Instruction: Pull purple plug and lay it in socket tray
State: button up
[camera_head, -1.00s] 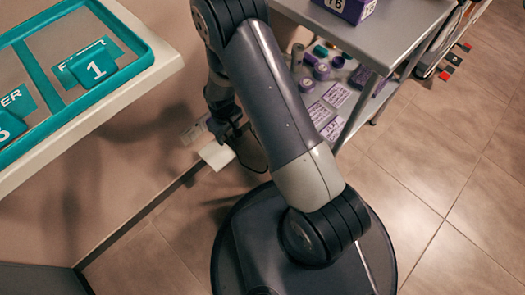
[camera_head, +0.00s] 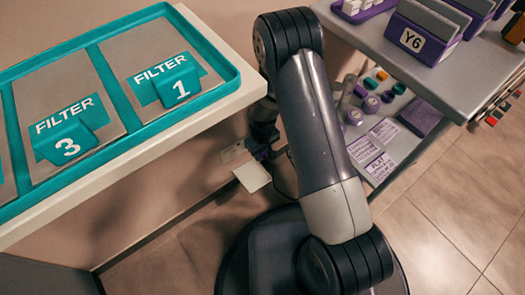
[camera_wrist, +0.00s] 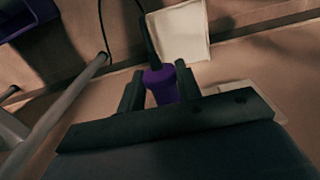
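The purple plug (camera_wrist: 160,84) sits between the two fingers of my gripper (camera_wrist: 160,90) in the wrist view, with a finger against each side. A dark cord runs from its far end. Its prongs are hidden, so I cannot tell whether it is in a socket. A white square tray with a raised rim (camera_wrist: 182,34) lies just beyond the plug, and shows in the head view (camera_head: 252,176) low by the wall. My gripper (camera_head: 263,150) is small and dark there, beside a pale wall plate (camera_head: 233,151). The plug cannot be made out in the head view.
A counter with a teal-edged tray (camera_head: 232,76) holding numbered filter plates stands at left. A grey cart (camera_head: 400,62) with purple holders stands at right, its lower shelf holding purple jars and cards (camera_head: 363,150). Open tiled floor (camera_head: 440,220) lies at right.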

jog(key=c, duration=0.4)
jog(key=shift+s+d, duration=0.55)
jog(key=shift+s, duration=0.25)
jog(key=shift+s, duration=0.1)
jog(key=shift+s+d, duration=0.85)
jog(key=shift+s, duration=0.25)
jog(key=shift+s, duration=0.1)
